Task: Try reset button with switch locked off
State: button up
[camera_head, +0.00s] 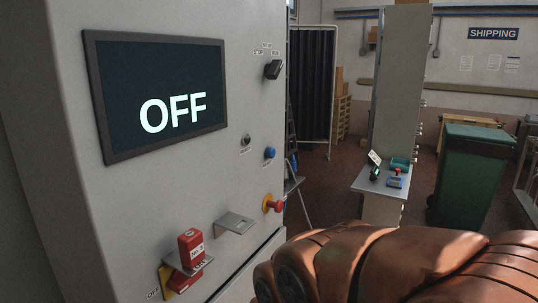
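A grey machine cabinet fills the left, with a dark screen (160,92) reading OFF in large white letters. A blue push button (270,153) sits right of the screen; the label under it is too small to read. A smaller grey button or keyhole (246,140) is to its left. At the bottom, a red padlock-like block (191,247) with a white label stands on a metal bracket at the red and yellow switch (172,280), near the word OFF. My copper-coloured arm covers the bottom right; my gripper is not visible.
A black selector knob (273,69) is above and a red emergency stop (273,204) below the blue button. An empty metal ledge (235,223) juts from the panel. A grey column with a small shelf (383,184) and a green bin (472,175) stand behind.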

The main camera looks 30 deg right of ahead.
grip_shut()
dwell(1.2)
